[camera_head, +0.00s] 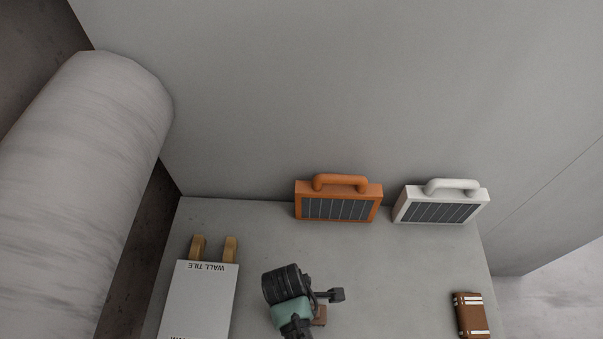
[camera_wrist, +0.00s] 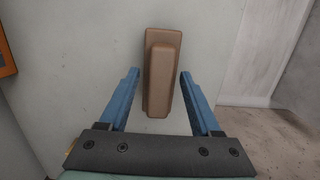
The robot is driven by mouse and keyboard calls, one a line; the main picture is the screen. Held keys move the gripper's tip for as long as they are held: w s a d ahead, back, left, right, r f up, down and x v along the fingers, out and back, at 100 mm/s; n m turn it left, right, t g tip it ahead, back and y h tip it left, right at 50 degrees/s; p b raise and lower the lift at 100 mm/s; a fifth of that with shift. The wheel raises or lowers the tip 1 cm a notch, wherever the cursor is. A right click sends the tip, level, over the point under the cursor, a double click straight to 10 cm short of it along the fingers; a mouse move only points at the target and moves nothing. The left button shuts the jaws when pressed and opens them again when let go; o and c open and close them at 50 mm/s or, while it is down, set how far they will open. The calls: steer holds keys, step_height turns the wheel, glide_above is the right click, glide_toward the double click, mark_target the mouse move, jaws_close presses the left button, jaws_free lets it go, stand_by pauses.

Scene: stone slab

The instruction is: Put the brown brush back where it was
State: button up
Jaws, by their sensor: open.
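The brown brush (camera_wrist: 163,75) lies on the grey stone slab (camera_wrist: 75,95), a flat block with a narrower raised grip along its top. In the wrist view it stands lengthwise between the two blue fingers of my gripper (camera_wrist: 160,76). The fingers are open, with a gap on either side of the brush. In the head view my gripper (camera_head: 330,297) is over the middle of the slab. Only a small part of the brush (camera_head: 320,316) shows there, and my arm hides the rest. I cannot tell how high the fingers are above the slab.
An orange panelled box with handle (camera_head: 338,208) and a white one (camera_head: 440,211) stand at the slab's back edge. A "WALL TILE" box (camera_head: 198,300) with two wooden pieces (camera_head: 231,249) lies left. A brown, white-striped object (camera_head: 470,316) lies right. A large pale cylinder (camera_head: 80,180) is beyond the left edge.

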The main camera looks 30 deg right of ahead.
steer(key=shift+r, duration=0.1)
step_height(320, 180, up, 12)
steer(key=a, duration=0.1)
steer(key=shift+w, duration=0.45)
steer(key=w+r+m+t, duration=0.3)
steer(key=w+r+t, duration=0.6)
steer(key=w+r, duration=0.7)
steer(key=w+a+r+m+t+h, duration=0.1)
steer(key=w+r+t, duration=0.2)
steer(key=r, duration=0.4)
steer(key=w+a+r+m+t, duration=0.1)
steer(key=w+r+m+t, duration=0.1)
steer(key=w+r, duration=0.35)
steer(key=s+a+r+m+t, duration=0.25)
steer(key=r+t, duration=0.35)
steer(key=r, duration=1.3)
steer(key=s+a+r+m+t+y, duration=0.1)
steer(key=s+a+r+t, duration=0.1)
steer(key=s+r+t, duration=0.2)
steer(key=s+a+r+m+t+y+b, duration=0.1)
steer(key=s+r+t, duration=0.3)
steer(key=r, duration=0.9)
steer(key=shift+s+a+r+m, duration=0.15)
steer(key=shift+s+a+m, duration=0.3)
steer(key=shift+s, duration=1.45)
